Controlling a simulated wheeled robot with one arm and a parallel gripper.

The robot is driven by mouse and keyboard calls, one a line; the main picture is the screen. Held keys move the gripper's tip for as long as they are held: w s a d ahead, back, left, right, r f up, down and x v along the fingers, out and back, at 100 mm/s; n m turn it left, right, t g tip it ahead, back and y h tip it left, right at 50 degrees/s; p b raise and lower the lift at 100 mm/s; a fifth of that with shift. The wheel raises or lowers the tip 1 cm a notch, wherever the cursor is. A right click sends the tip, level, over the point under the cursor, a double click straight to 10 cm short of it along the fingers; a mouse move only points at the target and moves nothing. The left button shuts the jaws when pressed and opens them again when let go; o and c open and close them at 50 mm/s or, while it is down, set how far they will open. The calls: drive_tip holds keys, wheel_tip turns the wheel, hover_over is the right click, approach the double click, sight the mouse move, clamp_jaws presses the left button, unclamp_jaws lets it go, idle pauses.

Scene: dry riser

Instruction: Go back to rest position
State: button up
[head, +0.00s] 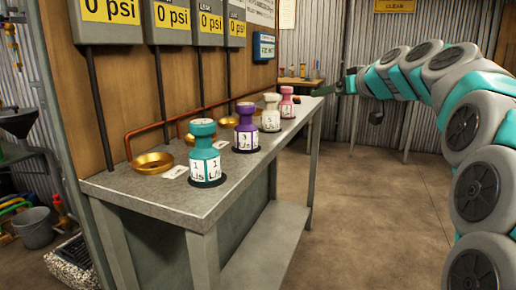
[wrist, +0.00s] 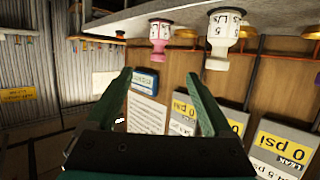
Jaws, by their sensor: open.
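My gripper (head: 330,89) is at the far end of the workbench (head: 150,198), reached over by my arm from the right. In the wrist view my gripper (wrist: 170,88) shows its two green fingers apart with nothing between them. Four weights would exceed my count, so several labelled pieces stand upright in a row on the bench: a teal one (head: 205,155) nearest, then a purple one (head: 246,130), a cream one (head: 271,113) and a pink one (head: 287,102). The wrist view is upside down and shows the pink piece (wrist: 159,35) and the cream piece (wrist: 221,42), both apart from the fingers.
Brass bowls (head: 152,163) sit behind the pieces along the bench. Grey gauge boxes reading 0 psi (head: 108,20) hang on the wooden wall. A grey bucket (head: 33,228) stands on the floor at the left. The floor (head: 370,205) right of the bench is clear.

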drive_tip(key=s+a+f+m+g+h+p, duration=0.1)
drive_tip(key=s+a+f+g, duration=0.35)
drive_tip(key=s+f, duration=0.55)
drive_tip(key=s+a+f+g+p, duration=0.1)
drive_tip(key=s+a+f+g, duration=0.2)
drive_tip(key=s+a+f, duration=0.55)
drive_tip(key=s+d+f+m+g+h, duration=0.1)
drive_tip(key=s+d+f+g, duration=0.1)
drive_tip(key=s+f, duration=0.4)
drive_tip(key=s+d+f+m+g+h, duration=0.1)
drive_tip(key=s+f, duration=0.5)
drive_tip(key=s, duration=0.8)
drive_tip(key=s+d+f+m+g+h, duration=0.1)
drive_tip(key=s+d+f+g, duration=0.3)
drive_tip(key=s, duration=0.7)
wheel_tip(320, 180, down, 3)
drive_tip(key=shift+d+r+h+p, duration=0.2)
drive_tip(key=shift+d+h+p, duration=0.25)
drive_tip(key=shift+h, duration=0.35)
drive_tip(key=shift+s+g, duration=0.1)
drive_tip(key=shift+g, duration=0.15)
